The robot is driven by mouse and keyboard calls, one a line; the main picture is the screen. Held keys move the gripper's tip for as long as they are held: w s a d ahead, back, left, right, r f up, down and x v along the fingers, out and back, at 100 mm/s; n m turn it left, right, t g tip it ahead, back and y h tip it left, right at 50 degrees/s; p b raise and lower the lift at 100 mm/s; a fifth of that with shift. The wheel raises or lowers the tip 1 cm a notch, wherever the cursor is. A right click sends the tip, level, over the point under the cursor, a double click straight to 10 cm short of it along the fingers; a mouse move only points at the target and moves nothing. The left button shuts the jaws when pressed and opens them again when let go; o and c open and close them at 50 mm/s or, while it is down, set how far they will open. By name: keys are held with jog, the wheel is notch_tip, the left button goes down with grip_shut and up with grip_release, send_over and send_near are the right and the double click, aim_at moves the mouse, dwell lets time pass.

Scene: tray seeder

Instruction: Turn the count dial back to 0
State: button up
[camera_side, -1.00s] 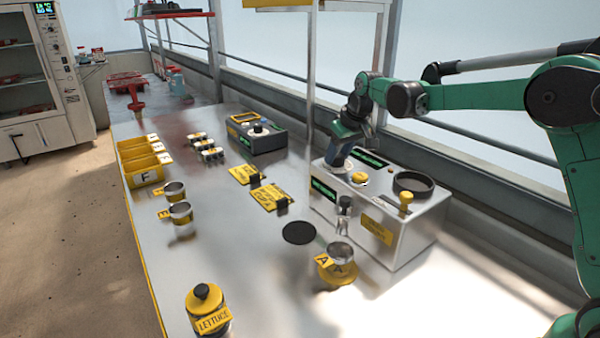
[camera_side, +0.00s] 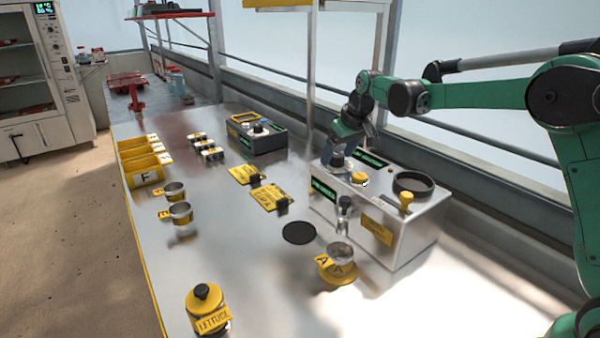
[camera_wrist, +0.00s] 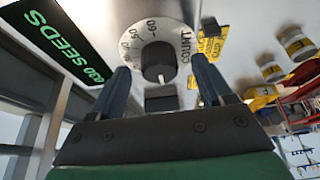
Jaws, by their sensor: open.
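The count dial is a dark round knob (camera_wrist: 158,60) on a white numbered ring (camera_wrist: 140,38) marked COUNT. In the wrist view, the two fingers of my open gripper (camera_wrist: 160,72) stand on either side of the knob, with gaps visible; I see no grip on it. A green-lit display (camera_wrist: 58,42) beside it appears to read 030 SEEDS. In the side view, my gripper (camera_side: 340,155) is over the left part of the metal seeder box (camera_side: 398,245), where the dial (camera_side: 337,167) is partly hidden. The knob's exact setting is not clear.
The box top also carries a yellow button (camera_side: 359,179), a black-rimmed bowl (camera_side: 414,184) and a yellow-topped knob (camera_side: 406,200). Cup A (camera_side: 340,254) stands in front, and a lettuce jar (camera_side: 207,310) is nearer. Window posts are behind the box.

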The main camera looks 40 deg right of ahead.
jog(key=shift+v, duration=2.75)
jog(key=shift+s+a+r, duration=0.15)
jog(key=shift+s+a, duration=0.05)
jog(key=shift+s, duration=0.1)
jog(key=s+a+f+t, duration=0.1)
jog(key=s+a, duration=0.3)
jog(key=s, duration=0.5)
jog(key=s+a+f+t, duration=0.1)
jog(key=s+a+f, duration=0.2)
jog(key=s, duration=0.6)
jog(key=shift+a+f+t, duration=0.2)
jog(key=shift+a+t, duration=0.2)
jog(key=shift+a, duration=0.3)
